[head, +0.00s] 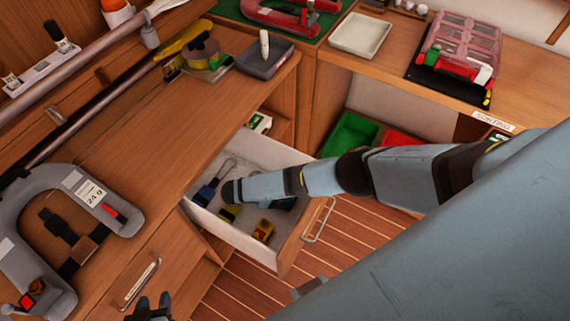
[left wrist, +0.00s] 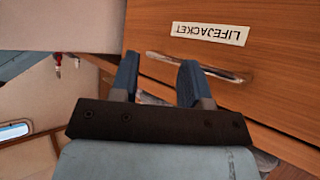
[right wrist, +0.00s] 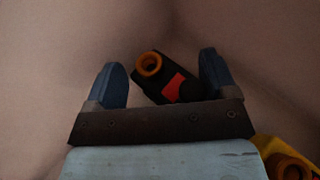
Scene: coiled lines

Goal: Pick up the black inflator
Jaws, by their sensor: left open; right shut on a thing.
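The black inflator (right wrist: 182,88), with an orange ring at one end and a red patch, lies between the fingers of my right gripper (right wrist: 160,64) in the right wrist view. That gripper is shut on it. My left gripper (head: 152,308) is at the bottom of the head view, open and empty. In the left wrist view its fingers (left wrist: 157,75) are near a closed drawer front labelled LIFEJACKET (left wrist: 208,33).
A yellow object (head: 263,231) lies in the open drawer; a yellow one with an orange ring (right wrist: 290,165) shows at the right wrist view's lower right. A grey horseshoe-shaped float (head: 20,250) lies on the left counter.

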